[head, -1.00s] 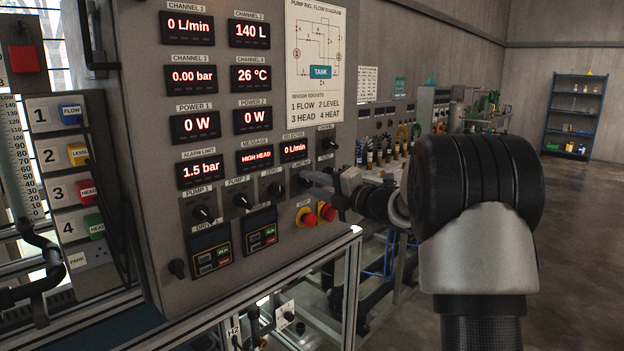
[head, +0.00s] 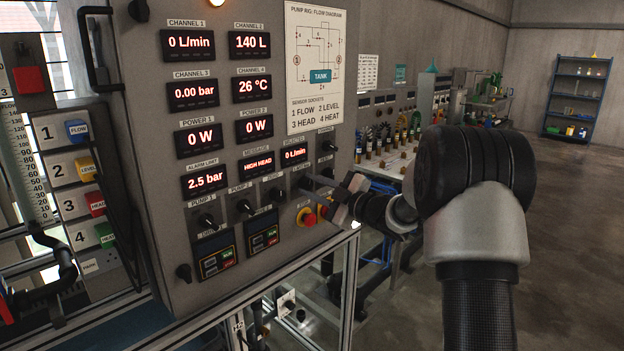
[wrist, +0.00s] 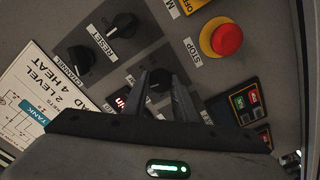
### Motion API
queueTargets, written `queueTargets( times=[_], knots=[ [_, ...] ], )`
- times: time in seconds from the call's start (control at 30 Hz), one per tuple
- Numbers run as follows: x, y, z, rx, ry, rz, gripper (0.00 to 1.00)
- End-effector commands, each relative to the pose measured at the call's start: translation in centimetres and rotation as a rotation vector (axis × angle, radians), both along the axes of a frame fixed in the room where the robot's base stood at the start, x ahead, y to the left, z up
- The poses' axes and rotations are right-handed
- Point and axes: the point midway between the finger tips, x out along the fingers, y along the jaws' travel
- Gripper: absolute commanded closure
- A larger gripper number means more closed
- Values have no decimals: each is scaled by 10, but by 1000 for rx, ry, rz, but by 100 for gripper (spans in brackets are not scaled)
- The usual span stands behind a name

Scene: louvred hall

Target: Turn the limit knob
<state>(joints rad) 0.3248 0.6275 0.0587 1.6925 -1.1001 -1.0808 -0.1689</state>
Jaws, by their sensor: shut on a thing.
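My gripper (head: 316,188) reaches in from the right to the lower right of the grey panel. In the wrist view my gripper (wrist: 160,84) has its two fingers on either side of a dark knob (wrist: 158,77), shut on it. This is the limit knob as far as I can tell; its label is hidden and the fingers cover much of it. The alarm limit display (head: 205,181) reads 2.5 bar.
The red stop button (head: 308,218) sits just below my gripper and shows close by in the wrist view (wrist: 227,40). The pump 1 knob (head: 206,219) and pump 2 knob (head: 245,206) are to the left. A reset knob (wrist: 123,25) is near the fingers.

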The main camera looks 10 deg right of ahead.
Motion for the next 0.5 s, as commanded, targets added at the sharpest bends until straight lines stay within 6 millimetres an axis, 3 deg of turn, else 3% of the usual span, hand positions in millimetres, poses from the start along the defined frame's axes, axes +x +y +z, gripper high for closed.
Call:
queueTargets(
  times=[0.5],
  knots=[
    [0, -1, 3, 389, 284, -2, 97]
  ],
)
